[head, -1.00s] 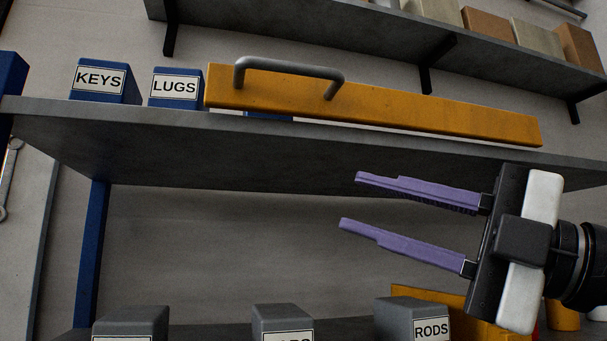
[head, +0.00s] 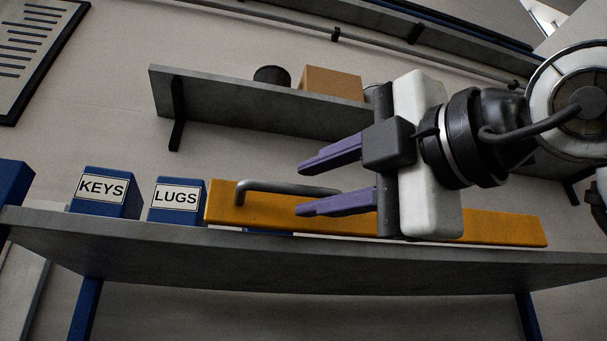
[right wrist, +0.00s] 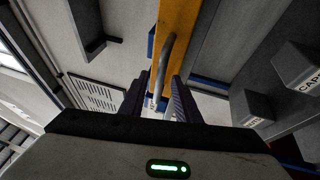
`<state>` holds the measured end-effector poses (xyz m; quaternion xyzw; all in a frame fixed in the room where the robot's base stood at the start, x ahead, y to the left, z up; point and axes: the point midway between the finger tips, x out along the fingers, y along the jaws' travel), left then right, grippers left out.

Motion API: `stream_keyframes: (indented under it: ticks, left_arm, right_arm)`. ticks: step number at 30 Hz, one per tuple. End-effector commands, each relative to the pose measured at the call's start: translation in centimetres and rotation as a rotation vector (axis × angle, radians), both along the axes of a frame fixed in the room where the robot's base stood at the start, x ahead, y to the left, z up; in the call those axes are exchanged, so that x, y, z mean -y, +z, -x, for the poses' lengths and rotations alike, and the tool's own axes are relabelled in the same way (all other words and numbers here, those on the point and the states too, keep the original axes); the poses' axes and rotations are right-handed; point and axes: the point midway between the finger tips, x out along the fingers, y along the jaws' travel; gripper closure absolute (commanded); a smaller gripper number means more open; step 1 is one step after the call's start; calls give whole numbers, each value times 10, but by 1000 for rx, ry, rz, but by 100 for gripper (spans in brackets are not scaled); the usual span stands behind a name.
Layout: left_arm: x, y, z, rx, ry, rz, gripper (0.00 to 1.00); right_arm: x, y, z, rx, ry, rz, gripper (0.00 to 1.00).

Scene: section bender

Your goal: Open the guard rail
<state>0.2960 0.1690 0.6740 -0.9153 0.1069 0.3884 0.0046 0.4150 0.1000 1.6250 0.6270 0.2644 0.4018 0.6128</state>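The guard rail is a long yellow bar (head: 505,228) along the shelf's front, with a grey bent handle (head: 262,187) near its left end. My right gripper (head: 299,190) is open, its purple fingers pointing left, one above and one below the handle in the head view. Its body hides part of the rail. In the right wrist view the handle (right wrist: 164,68) runs ahead of and into the gap between the fingers (right wrist: 158,105), and the yellow rail (right wrist: 178,25) lies behind it. I see no grip on the handle; contact cannot be told. My left gripper is not in view.
Blue bins marked KEYS (head: 102,190) and LUGS (head: 177,200) stand on the grey shelf (head: 150,245) left of the rail. An upper shelf (head: 230,95) above carries a tan box (head: 331,83) and a dark round container (head: 272,76).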

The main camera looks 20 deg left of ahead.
Motion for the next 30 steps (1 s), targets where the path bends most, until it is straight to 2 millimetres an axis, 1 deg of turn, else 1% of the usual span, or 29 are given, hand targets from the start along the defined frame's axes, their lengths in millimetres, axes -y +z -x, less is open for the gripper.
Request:
stream_keyframes:
  ticks: [1,6,16,17,21,22,30]
  left_arm:
    - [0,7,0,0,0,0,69]
    - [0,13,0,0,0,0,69]
    - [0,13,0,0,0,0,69]
    - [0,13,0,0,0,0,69]
    - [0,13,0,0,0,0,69]
    - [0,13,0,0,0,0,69]
    - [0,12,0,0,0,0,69]
  right_arm:
    - [-7,4,-4,-1,2,2,70]
    - [-21,6,-13,-1,2,1,70]
    - [-25,4,-16,0,0,0,70]
    - [-24,4,-16,1,0,1,72]
    - [-24,5,-16,1,1,1,96]
    - [-24,5,-16,1,1,1,100]
    - [-24,4,-16,1,1,1,100]
